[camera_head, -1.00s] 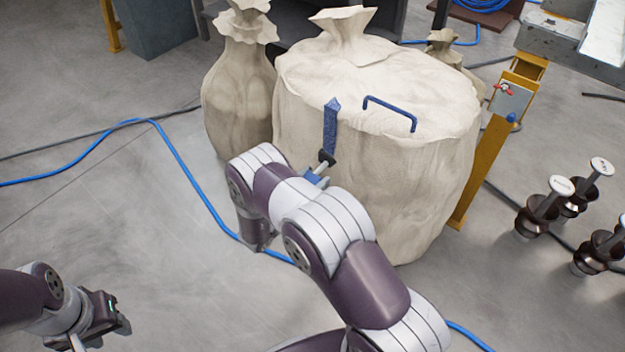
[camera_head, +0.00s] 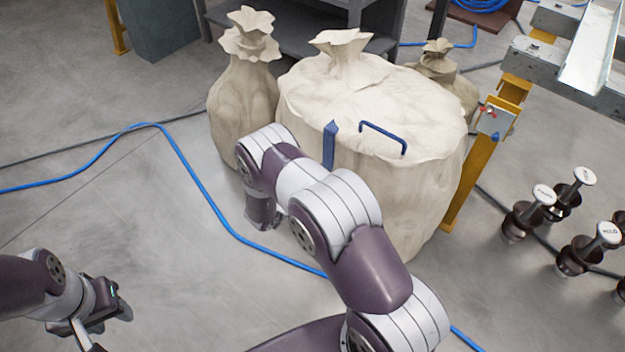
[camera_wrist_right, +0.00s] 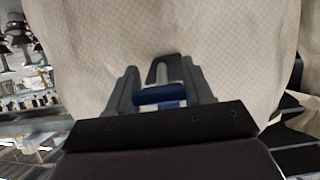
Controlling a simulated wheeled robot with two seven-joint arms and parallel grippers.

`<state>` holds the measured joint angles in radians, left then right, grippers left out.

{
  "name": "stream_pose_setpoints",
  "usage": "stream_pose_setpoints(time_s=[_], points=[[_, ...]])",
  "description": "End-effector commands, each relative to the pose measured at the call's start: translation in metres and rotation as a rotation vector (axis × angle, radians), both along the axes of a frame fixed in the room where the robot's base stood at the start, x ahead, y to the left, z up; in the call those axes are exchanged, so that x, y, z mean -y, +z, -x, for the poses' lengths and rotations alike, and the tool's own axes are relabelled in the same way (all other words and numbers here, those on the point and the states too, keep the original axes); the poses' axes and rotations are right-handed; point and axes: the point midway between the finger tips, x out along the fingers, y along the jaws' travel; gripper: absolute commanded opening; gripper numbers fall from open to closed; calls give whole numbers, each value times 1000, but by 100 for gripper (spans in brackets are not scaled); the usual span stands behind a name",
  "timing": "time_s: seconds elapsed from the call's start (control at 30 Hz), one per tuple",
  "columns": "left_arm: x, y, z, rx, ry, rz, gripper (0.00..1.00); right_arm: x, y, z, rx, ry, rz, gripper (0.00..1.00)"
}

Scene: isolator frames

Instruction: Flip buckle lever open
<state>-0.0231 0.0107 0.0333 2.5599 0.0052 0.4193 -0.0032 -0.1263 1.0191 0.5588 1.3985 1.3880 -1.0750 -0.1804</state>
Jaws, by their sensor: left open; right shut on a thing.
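A large beige sack (camera_head: 405,110) stands in the middle of the head view. A blue strap (camera_head: 330,140) runs down its front over the rim. My right arm hides the buckle and the right gripper in the head view. In the right wrist view the right gripper (camera_wrist_right: 162,82) is against the sack's side. Between its fingers show the blue buckle part (camera_wrist_right: 160,96) and a dark loop-shaped piece with a light bar; the gripper is shut on the buckle's lever. How far the lever is turned I cannot tell. My left gripper (camera_head: 108,300) is open and empty at lower left.
A blue handle (camera_head: 383,134) sits on the sack's top. Smaller tied sacks (camera_head: 242,90) stand beside and behind it. A yellow post (camera_head: 470,180) and dark spool-like items (camera_head: 525,215) are at right.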

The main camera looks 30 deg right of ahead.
Motion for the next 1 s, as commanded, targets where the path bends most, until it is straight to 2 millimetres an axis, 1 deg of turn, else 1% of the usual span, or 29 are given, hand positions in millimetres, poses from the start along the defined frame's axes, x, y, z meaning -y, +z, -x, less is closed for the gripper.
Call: stream_pose_setpoints(time_s=[0.03,0.2,0.67,0.7,0.77,1.0], points=[[0,9,0,0,0,0,43,0,5,1,-10,0,-18,0],[0,16,0,0,0,0,43,1,5,0,-28,0,-59,0],[0,17,0,0,0,0,43,1,3,0,-34,1,-76,0],[0,17,0,0,0,0,43,1,3,0,-33,1,-76,54],[0,17,0,0,0,0,43,1,3,0,-33,1,-75,72],[0,17,0,0,0,0,43,1,4,0,-32,1,-75,72]])
